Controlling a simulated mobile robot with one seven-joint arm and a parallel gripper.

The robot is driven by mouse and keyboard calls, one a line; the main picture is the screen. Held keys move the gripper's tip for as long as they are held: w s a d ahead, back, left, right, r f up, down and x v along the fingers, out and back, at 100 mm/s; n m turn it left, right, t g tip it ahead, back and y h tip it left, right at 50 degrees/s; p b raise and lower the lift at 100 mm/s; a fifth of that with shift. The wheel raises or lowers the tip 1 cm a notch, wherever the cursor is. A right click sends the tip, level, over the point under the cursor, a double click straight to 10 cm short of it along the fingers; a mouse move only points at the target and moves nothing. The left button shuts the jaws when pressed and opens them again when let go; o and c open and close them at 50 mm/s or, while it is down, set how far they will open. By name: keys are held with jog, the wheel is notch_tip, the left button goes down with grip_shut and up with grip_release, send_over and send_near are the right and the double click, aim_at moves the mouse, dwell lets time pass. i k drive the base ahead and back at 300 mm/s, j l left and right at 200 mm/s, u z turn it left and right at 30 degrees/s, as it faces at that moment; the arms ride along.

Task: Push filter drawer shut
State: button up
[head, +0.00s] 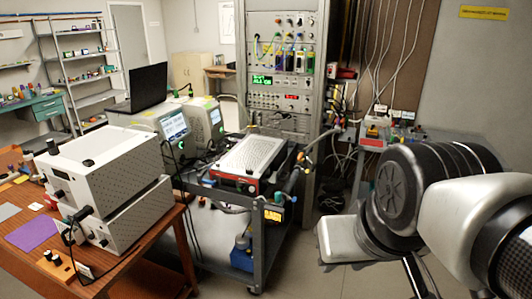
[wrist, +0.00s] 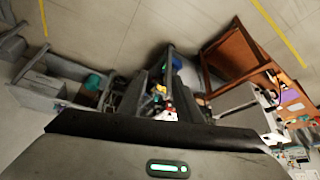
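I cannot pick out the filter drawer for certain in either view. A perforated silver instrument with a red front (head: 248,160) lies on the dark cart (head: 262,222) in the middle of the head view. Two stacked white perforated units (head: 108,165) with black knobs stand on the wooden table at the left. My gripper (wrist: 165,140) shows as a dark body with a green light along the bottom of the wrist view. My arm fills the right of the head view, well apart from the cart and the units.
The wooden table (head: 150,240) stands at the front left, with a purple sheet (head: 36,232) on it. Two instruments with screens (head: 174,128) and a black laptop (head: 148,84) are behind. A tall equipment rack (head: 282,60) stands at the back. Bare floor (head: 300,262) lies right of the cart.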

aim_at(274, 177)
jog(key=i+l, duration=0.2)
jog(key=i, duration=0.3)
jog(key=i+l, duration=0.2)
jog(key=i, duration=0.35)
jog(key=i+l+z, duration=0.1)
jog(key=i, duration=0.4)
jog(key=i+l, duration=0.3)
jog(key=i, duration=0.2)
